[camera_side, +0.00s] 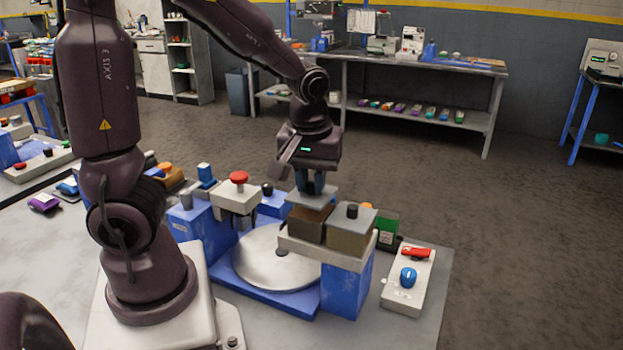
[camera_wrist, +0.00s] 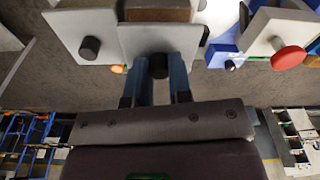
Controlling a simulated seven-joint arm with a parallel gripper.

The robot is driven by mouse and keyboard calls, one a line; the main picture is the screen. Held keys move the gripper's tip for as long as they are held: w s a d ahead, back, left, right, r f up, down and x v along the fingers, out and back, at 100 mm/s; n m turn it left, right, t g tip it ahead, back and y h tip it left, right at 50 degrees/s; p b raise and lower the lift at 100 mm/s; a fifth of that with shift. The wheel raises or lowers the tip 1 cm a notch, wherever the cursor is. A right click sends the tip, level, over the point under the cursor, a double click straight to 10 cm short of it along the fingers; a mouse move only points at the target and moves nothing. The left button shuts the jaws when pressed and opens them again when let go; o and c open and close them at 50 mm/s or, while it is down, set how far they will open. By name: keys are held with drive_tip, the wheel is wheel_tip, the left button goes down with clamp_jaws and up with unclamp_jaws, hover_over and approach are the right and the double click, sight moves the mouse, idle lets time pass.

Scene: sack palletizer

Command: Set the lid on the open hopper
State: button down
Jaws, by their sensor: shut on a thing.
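My gripper (camera_side: 310,184) points down and is shut on the dark knob of a flat grey lid (camera_side: 312,199). The wrist view shows the fingers (camera_wrist: 159,72) on either side of that knob, with the held lid (camera_wrist: 150,38) level below them. The lid is over the brown-walled hopper (camera_side: 306,229), which stands on the blue-and-white stand. I cannot tell whether the lid touches the rim or hangs just above it. The hopper also shows in the wrist view (camera_wrist: 157,13), partly hidden by the lid, and its opening is out of sight.
A second hopper (camera_side: 348,240) stands close on the right, covered by a lid with a black knob (camera_side: 352,211). A round metal plate (camera_side: 268,262) and a red-topped white unit (camera_side: 239,194) are to the left. A white switch box (camera_side: 408,283) is on the right.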

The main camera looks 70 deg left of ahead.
drive_tip(key=shift+f, duration=0.25)
drive_tip(key=shift+f, duration=0.25)
drive_tip(key=shift+f, duration=0.7)
idle(1.5)
drive_tip(key=c, duration=1)
unclamp_jaws()
drive_tip(key=shift+o, duration=0.2)
drive_tip(key=shift+r, duration=4)
